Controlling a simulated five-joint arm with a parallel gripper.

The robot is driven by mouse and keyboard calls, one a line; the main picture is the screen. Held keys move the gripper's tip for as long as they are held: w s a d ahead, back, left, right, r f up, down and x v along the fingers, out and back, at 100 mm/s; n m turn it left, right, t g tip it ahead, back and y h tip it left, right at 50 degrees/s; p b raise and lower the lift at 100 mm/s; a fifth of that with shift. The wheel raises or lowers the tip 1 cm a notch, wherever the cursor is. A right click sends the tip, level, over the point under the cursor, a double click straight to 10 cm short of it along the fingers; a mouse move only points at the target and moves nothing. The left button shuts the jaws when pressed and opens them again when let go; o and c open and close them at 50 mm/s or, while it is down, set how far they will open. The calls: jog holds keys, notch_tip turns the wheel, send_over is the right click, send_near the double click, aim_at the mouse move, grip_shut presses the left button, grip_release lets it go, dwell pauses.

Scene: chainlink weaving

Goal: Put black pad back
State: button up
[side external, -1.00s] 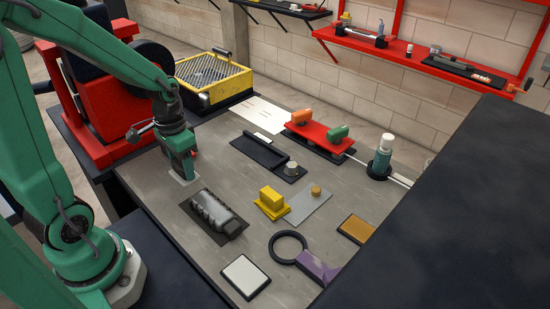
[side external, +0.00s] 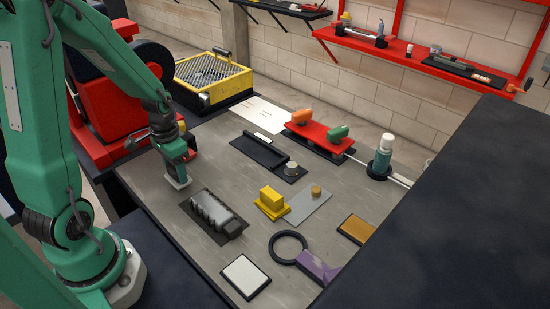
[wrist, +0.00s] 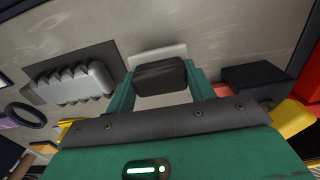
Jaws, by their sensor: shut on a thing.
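My gripper (side external: 177,171) is at the left part of the grey bench, low over its surface. In the wrist view my gripper (wrist: 160,84) is shut on the black pad (wrist: 160,73), a dark block between the two fingers. A pale plate (wrist: 157,52) shows along the pad's far edge. In the side view a pale plate (side external: 178,183) also shows at the fingertips, and the dark part of the pad is mostly hidden by the fingers. I cannot tell whether the plate is touching the bench.
A grey ribbed block (side external: 216,214) lies on a dark mat close to the right. A red machine (side external: 100,115) and a yellow grated box (side external: 213,80) stand behind. A yellow block (side external: 271,198), black ring (side external: 288,247) and white pad (side external: 245,276) lie farther off. Bare bench lies between.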

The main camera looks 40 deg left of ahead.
jog(key=shift+f, duration=1.05)
jog(key=shift+f, duration=0.1)
jog(key=o, duration=0.9)
jog(key=shift+o, duration=0.2)
jog(key=shift+r, duration=6.15)
